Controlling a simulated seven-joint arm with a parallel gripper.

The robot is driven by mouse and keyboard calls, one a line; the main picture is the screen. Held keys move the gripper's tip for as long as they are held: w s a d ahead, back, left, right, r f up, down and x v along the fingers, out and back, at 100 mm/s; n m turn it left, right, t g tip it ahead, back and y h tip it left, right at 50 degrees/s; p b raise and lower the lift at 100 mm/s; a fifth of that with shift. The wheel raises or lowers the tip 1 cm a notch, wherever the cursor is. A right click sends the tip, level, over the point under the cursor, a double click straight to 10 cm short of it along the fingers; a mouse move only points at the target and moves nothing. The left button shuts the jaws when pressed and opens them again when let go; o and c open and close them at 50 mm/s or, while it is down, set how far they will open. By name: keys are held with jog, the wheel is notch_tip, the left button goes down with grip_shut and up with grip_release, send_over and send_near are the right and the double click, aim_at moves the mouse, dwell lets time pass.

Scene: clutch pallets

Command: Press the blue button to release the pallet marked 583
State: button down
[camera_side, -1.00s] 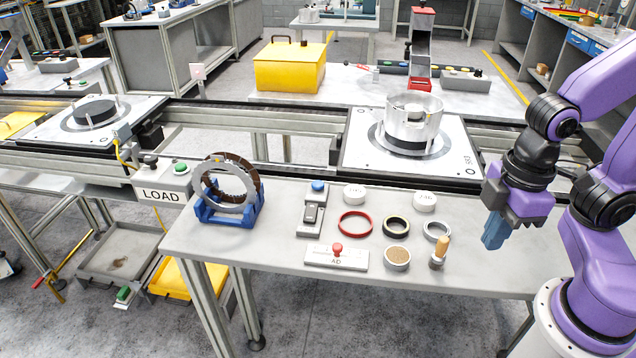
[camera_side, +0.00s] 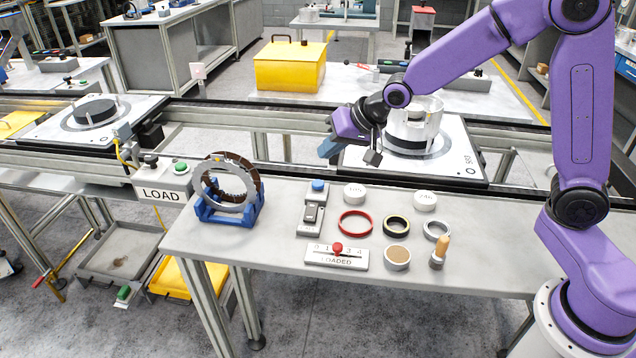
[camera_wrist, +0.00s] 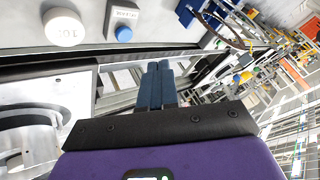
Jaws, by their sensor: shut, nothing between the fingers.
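The blue button (camera_side: 318,186) sits on a small grey box at the back of the near table. It also shows in the wrist view (camera_wrist: 124,34), on a plate with small lettering. The pallet marked 583 (camera_side: 456,165) is on the conveyor behind the table, with a silver ring-shaped part (camera_side: 405,130) on it. My gripper (camera_side: 328,149) is over the conveyor side, above and behind the blue button and apart from it. In the wrist view its blue fingers (camera_wrist: 160,70) are together and empty.
A blue cradle with a ring (camera_side: 228,190) stands left of the button. White discs (camera_side: 354,193), a red ring (camera_side: 355,222), other rings and a red-knob plate (camera_side: 337,257) lie near it. A LOAD box (camera_side: 163,185) is at left. Another pallet (camera_side: 60,130) is on the conveyor.

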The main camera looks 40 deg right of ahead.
jog(key=m+t, duration=0.1)
jog(key=m, duration=0.1)
send_over(322, 184)
jog(key=shift+w, duration=0.1)
jog(key=shift+f, duration=0.2)
jog(key=shift+f, duration=4.3)
jog(key=shift+f, duration=0.15)
jog(key=shift+f, duration=0.25)
